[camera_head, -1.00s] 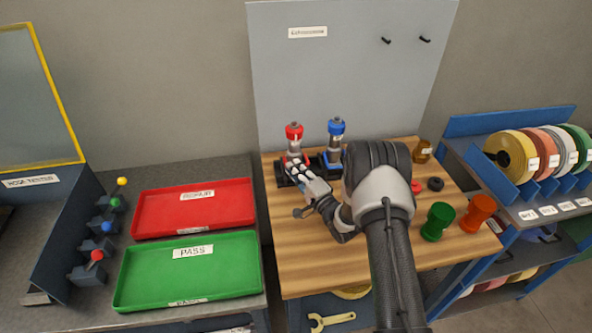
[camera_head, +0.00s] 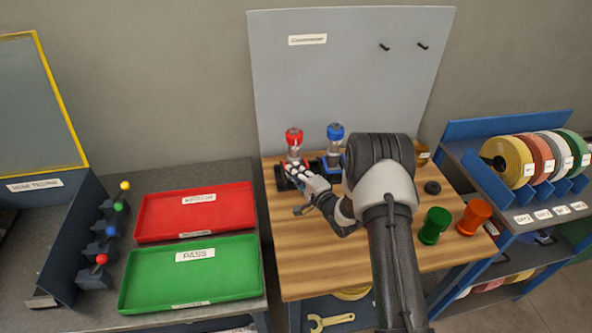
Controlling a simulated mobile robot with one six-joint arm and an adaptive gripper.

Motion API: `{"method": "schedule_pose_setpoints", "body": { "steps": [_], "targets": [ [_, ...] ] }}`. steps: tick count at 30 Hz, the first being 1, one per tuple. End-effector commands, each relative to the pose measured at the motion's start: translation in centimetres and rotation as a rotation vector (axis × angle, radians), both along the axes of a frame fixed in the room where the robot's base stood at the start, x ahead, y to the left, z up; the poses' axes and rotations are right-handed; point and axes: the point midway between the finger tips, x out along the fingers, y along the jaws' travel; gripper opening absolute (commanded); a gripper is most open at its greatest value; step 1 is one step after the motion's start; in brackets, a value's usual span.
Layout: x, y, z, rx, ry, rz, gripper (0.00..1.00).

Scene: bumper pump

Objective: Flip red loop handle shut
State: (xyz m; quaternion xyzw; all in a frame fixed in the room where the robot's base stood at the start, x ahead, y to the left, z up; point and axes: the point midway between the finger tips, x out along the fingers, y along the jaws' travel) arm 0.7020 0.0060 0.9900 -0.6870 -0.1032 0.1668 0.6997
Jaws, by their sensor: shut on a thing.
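A red-capped pump unit (camera_head: 294,138) stands upright at the back left of the wooden bench, with a clear middle section and a dark base. My gripper (camera_head: 292,172) is at the front of this unit, low by its base, and is shut on the red loop handle there. The fingers hide most of the handle, so its angle cannot be told. A blue-capped pump unit (camera_head: 335,135) stands just to the right; my arm hides part of its lower body.
Green (camera_head: 434,225) and orange (camera_head: 474,217) cups and a dark ring (camera_head: 432,187) are at the bench's right. Red (camera_head: 165,228) and green (camera_head: 145,290) trays lie left. A grey board (camera_head: 350,70) stands behind. The bench's front left is clear.

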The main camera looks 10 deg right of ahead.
Motion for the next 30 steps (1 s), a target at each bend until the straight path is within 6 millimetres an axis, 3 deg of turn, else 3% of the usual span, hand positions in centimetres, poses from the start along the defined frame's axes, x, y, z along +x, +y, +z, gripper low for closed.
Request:
{"method": "schedule_pose_setpoints", "body": {
  "steps": [1, 12, 30],
  "targets": [
    [0.2, 0.0, 1.2, -0.001, 0.029, 0.0, 0.0],
    [1.1, 0.0, 2.8, 0.002, 0.268, 0.001, 0.0],
    [1.5, 0.0, 2.9, 0.004, 0.38, 0.0, 0.0]
  ]
}}
